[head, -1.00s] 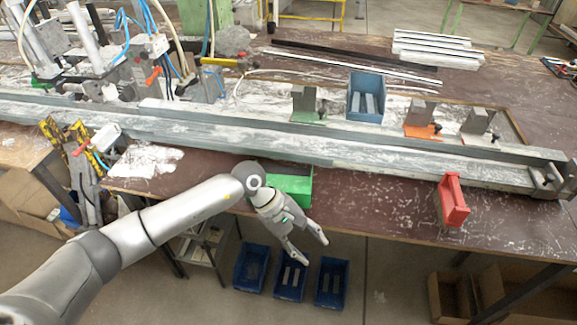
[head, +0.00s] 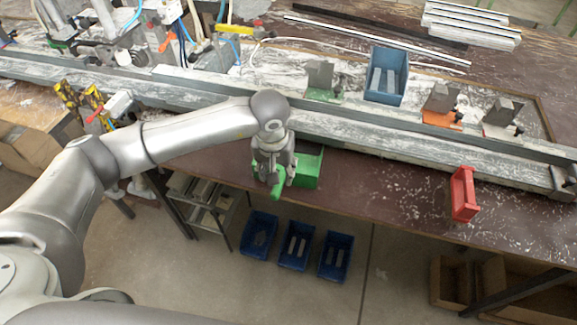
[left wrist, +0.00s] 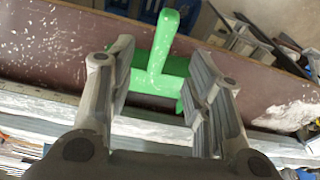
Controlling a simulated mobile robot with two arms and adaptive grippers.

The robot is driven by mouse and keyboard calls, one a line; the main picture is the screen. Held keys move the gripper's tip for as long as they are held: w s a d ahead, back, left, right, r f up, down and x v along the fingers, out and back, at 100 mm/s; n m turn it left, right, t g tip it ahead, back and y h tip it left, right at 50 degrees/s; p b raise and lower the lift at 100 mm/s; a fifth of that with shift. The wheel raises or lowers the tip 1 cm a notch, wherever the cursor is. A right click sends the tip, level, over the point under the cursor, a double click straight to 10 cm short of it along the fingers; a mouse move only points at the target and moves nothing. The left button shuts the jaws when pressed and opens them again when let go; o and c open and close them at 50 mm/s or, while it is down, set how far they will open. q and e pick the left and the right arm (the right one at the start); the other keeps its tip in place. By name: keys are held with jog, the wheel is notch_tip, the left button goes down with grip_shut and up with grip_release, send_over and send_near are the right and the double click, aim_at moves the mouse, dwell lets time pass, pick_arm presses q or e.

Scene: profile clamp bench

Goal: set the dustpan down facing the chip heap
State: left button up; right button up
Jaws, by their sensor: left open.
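The green dustpan (head: 309,170) sits at the bench's front edge, its handle (head: 277,192) pointing toward the front. My left gripper (head: 273,176) is over the handle end, with its fingers pointing down. In the left wrist view the dustpan (left wrist: 150,104) lies beyond the fingers, and its handle (left wrist: 165,40) shows between the open fingers (left wrist: 160,68). I cannot tell whether either finger touches it. The pale chip heap (left wrist: 288,116) shows at the right of the left wrist view; my left arm covers its place in the head view. My right gripper is not in view.
A red open box-like holder (head: 463,194) stands on the bench's right front. A long grey profile rail (head: 400,145) runs behind the dustpan. A blue bin (head: 386,76) stands behind it. Blue bins (head: 297,245) are on the floor below. The brown bench top (head: 390,185) between dustpan and red holder is clear.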

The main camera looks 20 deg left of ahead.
aim_at(279, 187)
pick_arm(q)
jog(key=shift+w+f, duration=0.1)
jog(key=shift+f, duration=0.4)
jog(key=f, duration=0.1)
jog(key=f+b, duration=0.1)
jog(key=f, duration=0.1)
jog(key=f+b, duration=0.1)
jog(key=shift+w+f, duration=0.15)
jog(key=shift+w, duration=0.1)
jog(key=f+b, duration=0.3)
jog(key=b, duration=0.1)
jog(key=shift+w, duration=0.25)
jog(key=shift+w+f+b, duration=0.15)
jog(key=shift+f+b, duration=0.2)
jog(key=shift+b, duration=0.15)
grip_shut()
jog(key=shift+r, duration=0.15)
